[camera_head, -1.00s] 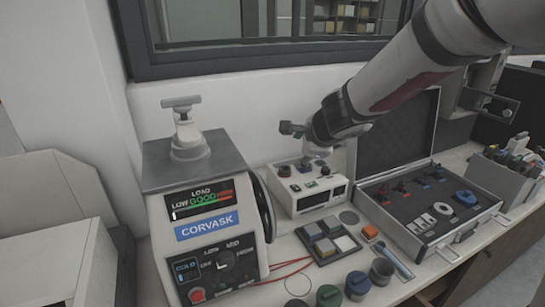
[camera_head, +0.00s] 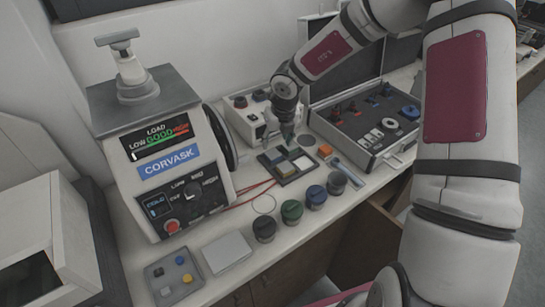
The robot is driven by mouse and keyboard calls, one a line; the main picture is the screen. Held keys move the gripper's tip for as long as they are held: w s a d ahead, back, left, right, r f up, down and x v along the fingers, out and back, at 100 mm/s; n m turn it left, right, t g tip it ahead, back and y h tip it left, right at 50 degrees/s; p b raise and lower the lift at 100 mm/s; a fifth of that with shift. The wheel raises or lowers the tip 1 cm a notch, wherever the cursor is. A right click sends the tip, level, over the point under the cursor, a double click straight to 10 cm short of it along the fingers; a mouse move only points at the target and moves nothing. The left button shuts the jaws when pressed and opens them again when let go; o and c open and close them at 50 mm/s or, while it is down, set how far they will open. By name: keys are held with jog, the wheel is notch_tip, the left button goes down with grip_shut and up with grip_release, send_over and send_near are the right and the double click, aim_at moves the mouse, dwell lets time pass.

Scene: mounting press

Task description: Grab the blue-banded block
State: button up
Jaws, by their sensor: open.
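A small dark tray (camera_head: 266,165) on the bench holds several square blocks, one tan, one bluish grey and one pale. The bluish-grey block (camera_head: 286,168) is at the tray's front. I cannot make out a blue band on any block for certain. My gripper (camera_head: 287,138) points down just above the tray's back edge. It is open, with nothing seen between its fingers. It hides part of the tray's back corner.
The CORVASK press (camera_head: 165,165) stands left. Several round pots (camera_head: 291,211) line the bench front. An orange block (camera_head: 325,151) and an open case (camera_head: 355,147) lie right. A grey tray (camera_head: 170,292) with small coloured parts and a pale pad (camera_head: 227,252) lie at front left.

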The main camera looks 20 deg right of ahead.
aim_at(273, 153)
jog(key=x, duration=0.7)
jog(key=shift+w+a+f, duration=0.1)
jog(key=shift+w+f, duration=0.05)
grip_shut()
